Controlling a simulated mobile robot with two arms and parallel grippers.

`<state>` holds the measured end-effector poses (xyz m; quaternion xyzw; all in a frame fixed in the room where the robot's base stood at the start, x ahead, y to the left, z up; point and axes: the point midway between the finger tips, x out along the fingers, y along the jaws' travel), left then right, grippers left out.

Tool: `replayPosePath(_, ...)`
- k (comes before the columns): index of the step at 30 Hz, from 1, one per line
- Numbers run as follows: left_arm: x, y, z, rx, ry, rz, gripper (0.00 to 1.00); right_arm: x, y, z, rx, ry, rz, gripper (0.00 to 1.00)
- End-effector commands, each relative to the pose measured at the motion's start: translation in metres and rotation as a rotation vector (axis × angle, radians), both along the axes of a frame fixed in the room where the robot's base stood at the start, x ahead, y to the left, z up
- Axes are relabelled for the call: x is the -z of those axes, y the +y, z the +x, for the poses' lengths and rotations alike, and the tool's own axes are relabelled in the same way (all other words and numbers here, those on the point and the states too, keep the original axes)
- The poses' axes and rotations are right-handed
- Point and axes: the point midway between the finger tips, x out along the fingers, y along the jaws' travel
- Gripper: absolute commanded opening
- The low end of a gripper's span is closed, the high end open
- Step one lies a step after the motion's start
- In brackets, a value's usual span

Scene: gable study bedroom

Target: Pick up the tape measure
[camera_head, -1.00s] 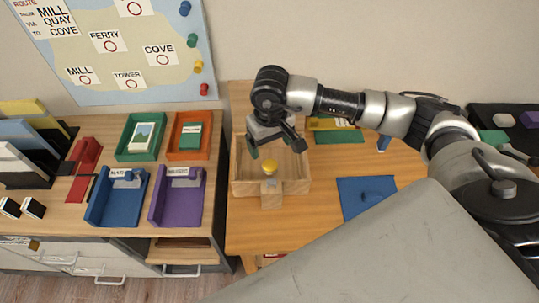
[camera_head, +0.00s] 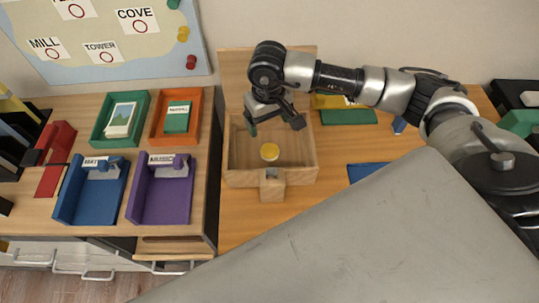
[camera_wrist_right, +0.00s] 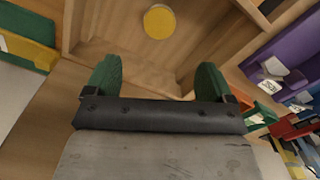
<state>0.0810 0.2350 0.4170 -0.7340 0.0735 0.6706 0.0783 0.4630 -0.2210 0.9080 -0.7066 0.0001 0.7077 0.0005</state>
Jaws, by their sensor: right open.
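A round yellow-topped object (camera_head: 269,152), which looks like the tape measure, lies inside an open wooden box (camera_head: 300,172) on the desk. It also shows in the right wrist view (camera_wrist_right: 159,21), near the top edge, beyond my fingers. My right gripper (camera_head: 275,126) is over the box, above and slightly behind the yellow object. Its two green-padded fingers (camera_wrist_right: 158,75) are spread apart with nothing between them, and they do not touch the object. My left gripper is out of view.
Left of the box stand green, orange, blue (camera_head: 88,200) and purple (camera_head: 165,195) trays. The box's raised lid (camera_head: 232,75) stands behind it. A green item (camera_head: 348,117) and a blue mat (camera_head: 366,171) lie to the right. A pale grey surface covers the lower right.

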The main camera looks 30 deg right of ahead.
Motion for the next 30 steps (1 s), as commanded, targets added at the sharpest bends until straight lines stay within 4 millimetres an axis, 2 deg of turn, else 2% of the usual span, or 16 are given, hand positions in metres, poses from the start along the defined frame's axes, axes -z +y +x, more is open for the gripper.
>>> replayPosePath(1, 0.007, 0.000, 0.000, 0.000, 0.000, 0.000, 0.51, 0.008, 0.000, 0.000, 0.000, 0.000, 0.000, 0.84)
replayPosePath(3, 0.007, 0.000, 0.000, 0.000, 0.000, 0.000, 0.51, 0.011, 0.000, 0.000, 0.000, 0.001, 0.000, 0.84)
replayPosePath(12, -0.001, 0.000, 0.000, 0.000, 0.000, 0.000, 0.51, 0.053, 0.000, -0.001, 0.001, 0.004, 0.000, 0.84)
replayPosePath(19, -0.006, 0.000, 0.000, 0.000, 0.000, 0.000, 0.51, 0.070, 0.000, -0.002, 0.001, 0.004, 0.001, 0.84)
replayPosePath(25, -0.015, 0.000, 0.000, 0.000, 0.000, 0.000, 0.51, 0.101, -0.001, -0.003, 0.001, 0.004, 0.001, 0.84)
replayPosePath(30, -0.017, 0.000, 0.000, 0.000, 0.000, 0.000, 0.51, 0.114, -0.001, -0.003, 0.001, 0.001, 0.001, 0.84)
